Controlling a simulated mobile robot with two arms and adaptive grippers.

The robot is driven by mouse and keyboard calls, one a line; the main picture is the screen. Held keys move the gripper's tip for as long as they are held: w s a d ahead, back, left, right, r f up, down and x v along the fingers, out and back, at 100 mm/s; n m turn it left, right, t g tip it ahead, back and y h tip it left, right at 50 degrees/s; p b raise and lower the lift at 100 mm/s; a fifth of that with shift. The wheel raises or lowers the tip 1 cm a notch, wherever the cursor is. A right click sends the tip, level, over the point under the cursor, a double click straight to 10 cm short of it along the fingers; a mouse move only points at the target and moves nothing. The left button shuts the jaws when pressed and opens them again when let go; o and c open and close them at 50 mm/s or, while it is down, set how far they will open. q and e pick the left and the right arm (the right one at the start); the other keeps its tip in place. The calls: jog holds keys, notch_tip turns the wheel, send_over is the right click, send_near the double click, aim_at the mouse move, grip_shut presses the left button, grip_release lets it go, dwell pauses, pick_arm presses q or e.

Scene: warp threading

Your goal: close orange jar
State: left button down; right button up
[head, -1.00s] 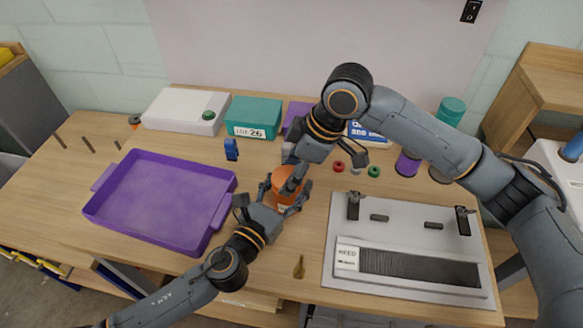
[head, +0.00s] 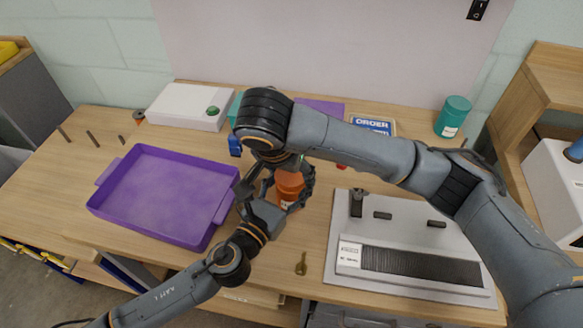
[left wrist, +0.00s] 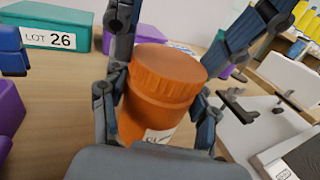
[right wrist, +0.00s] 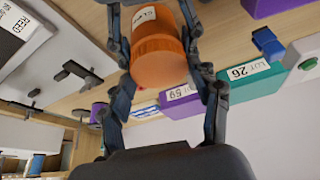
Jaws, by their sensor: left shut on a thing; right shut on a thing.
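The orange jar (head: 289,187) stands upright over the front middle of the table, with a white label on its side. In the left wrist view its ribbed orange lid (left wrist: 168,68) sits on top of the body, level as far as I can tell. My left gripper (head: 280,196) is shut around the jar body from the front left. My right gripper (right wrist: 158,62) comes down from above and is shut on the lid end, seen in the right wrist view. In the head view my right arm hides most of that gripper. The exact finger contacts are unclear.
A purple tray (head: 104,210) lies left of the jar. A grey board with a reed (head: 345,278) lies to the right. A small brass key-like piece (head: 301,264) lies in front. A teal box (left wrist: 45,36) marked LOT 26 and a white box (head: 160,106) stand behind.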

jog(key=m, duration=0.2)
jog(key=m+g+h, duration=0.1)
jog(key=m, duration=0.1)
jog(key=m+h, duration=0.1)
jog(key=m, duration=0.2)
jog(key=shift+w+a+g, duration=0.2)
jog(key=shift+w+g, duration=0.05)
jog(key=shift+g, duration=0.15)
jog(key=m+g, duration=0.1)
jog(key=m, duration=0.2)
jog(key=m+g, duration=0.1)
jog(key=m, duration=0.2)
jog(key=shift+w+h, duration=0.1)
jog(key=shift+h, duration=0.3)
jog(key=o, duration=0.8)
jog(key=shift+r, duration=2.25)
jog(key=shift+c, duration=0.3)
